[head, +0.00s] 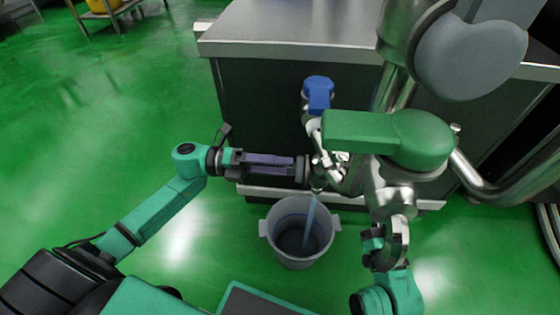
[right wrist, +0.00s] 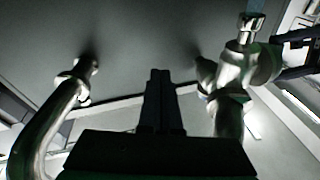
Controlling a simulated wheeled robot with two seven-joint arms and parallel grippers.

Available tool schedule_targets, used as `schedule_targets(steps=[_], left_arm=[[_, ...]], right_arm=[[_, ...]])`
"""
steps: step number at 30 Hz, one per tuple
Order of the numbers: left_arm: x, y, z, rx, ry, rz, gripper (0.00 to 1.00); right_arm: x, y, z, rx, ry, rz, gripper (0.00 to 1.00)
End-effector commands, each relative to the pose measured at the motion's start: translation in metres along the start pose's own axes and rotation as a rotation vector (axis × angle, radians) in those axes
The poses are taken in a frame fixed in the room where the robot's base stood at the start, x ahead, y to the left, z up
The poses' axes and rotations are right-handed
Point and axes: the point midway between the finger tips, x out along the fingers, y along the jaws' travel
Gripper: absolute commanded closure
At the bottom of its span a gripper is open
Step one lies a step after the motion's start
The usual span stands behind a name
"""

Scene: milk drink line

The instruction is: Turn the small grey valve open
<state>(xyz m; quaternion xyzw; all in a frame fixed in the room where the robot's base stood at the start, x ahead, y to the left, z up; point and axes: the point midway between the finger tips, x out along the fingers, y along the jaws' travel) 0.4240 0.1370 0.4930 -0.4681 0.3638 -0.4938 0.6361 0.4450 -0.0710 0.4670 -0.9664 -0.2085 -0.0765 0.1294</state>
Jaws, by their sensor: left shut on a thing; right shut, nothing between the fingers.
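The small grey valve (head: 334,169) is on the metal fittings below the blue handle (head: 319,92) in the head view. My left gripper (head: 316,171) reaches in from the left and is shut on the small grey valve; the contact is small and partly hidden. A pale stream (head: 309,217) falls from the fitting into a grey bucket (head: 268,229) on the floor. My right gripper (right wrist: 160,98) shows in the right wrist view, shut and empty, in front of a dark panel; its fingers cannot be made out in the head view.
A large green handle (head: 372,133) and thick steel pipes (head: 490,187) crowd the right side. A steel-topped cabinet (head: 290,24) stands behind. In the right wrist view a curved pipe (right wrist: 40,125) is at left.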

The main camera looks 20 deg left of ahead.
Motion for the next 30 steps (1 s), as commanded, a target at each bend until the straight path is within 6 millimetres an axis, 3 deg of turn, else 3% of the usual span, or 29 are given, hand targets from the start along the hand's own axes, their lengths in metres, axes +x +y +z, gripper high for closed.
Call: schedule_targets(steps=[6, 14, 30], left_arm=[[0.000, -0.001, 0.000, -0.073, 0.000, 0.003, 0.92], [0.000, -0.001, 0.000, -0.160, 0.000, 0.002, 0.92], [0.000, 0.001, 0.000, -0.294, 0.000, 0.002, 0.92]], right_arm=[[-0.051, -0.004, 0.081, 0.075, -0.263, 0.034, 1.00], [-0.135, -0.019, 0.160, 0.165, -0.561, 0.067, 1.00], [-0.130, -0.024, 0.144, 0.160, -0.585, 0.059, 1.00]])
